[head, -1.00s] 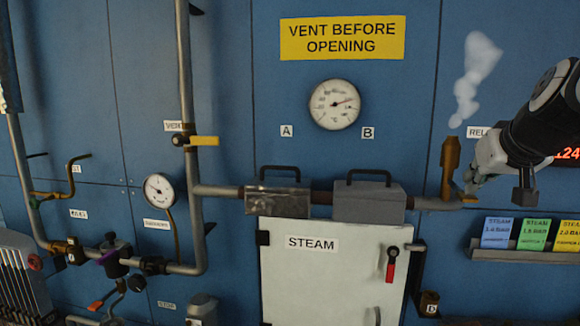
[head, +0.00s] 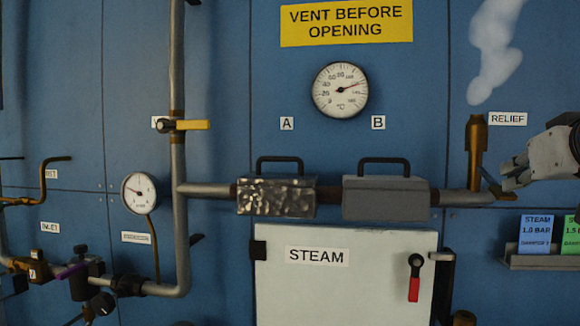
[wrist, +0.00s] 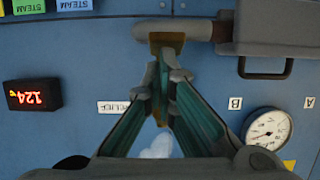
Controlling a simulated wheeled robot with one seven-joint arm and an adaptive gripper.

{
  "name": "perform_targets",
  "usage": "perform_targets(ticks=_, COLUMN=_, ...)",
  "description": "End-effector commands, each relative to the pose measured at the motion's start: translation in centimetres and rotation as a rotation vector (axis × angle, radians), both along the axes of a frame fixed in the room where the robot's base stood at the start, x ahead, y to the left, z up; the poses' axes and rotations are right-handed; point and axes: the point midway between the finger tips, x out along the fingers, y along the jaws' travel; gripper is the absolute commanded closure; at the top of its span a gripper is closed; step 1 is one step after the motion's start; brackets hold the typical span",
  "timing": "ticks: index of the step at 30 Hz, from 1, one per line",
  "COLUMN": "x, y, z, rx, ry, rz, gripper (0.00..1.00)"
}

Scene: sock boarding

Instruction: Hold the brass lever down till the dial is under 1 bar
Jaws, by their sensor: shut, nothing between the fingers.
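The brass relief valve (head: 477,140) stands upright on the right end of the pipe, with a pale plume above it. Its brass lever (head: 491,181) slopes down to the right. My gripper (head: 508,180) is shut, its fingertips at the lever's outer end; they appear to touch it. In the wrist view, upside down, my gripper (wrist: 172,72) has its fingers together in front of the brass valve (wrist: 165,42), hiding most of it and the lever. The small dial (head: 139,192) at left has its needle pointing left and slightly up; its numbers are too small to read.
A larger °C dial (head: 340,90) hangs above two handled grey blocks (head: 386,197) on the pipe. A white STEAM door (head: 345,285) with a red-handled latch (head: 414,278) is below. A card rack (head: 545,262) sits below my gripper. A red display (wrist: 33,96) reads about 124.

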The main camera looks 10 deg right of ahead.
Motion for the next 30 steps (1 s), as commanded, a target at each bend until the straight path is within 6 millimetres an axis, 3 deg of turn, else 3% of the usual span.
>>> perform_targets(ticks=6, x=0.14, y=0.02, z=-0.97, rx=-0.013, ry=-0.047, rz=0.001, gripper=1.00)
perform_targets(ticks=30, x=0.07, y=-0.01, z=-1.00, rx=-0.024, ry=-0.084, rz=0.000, gripper=1.00)
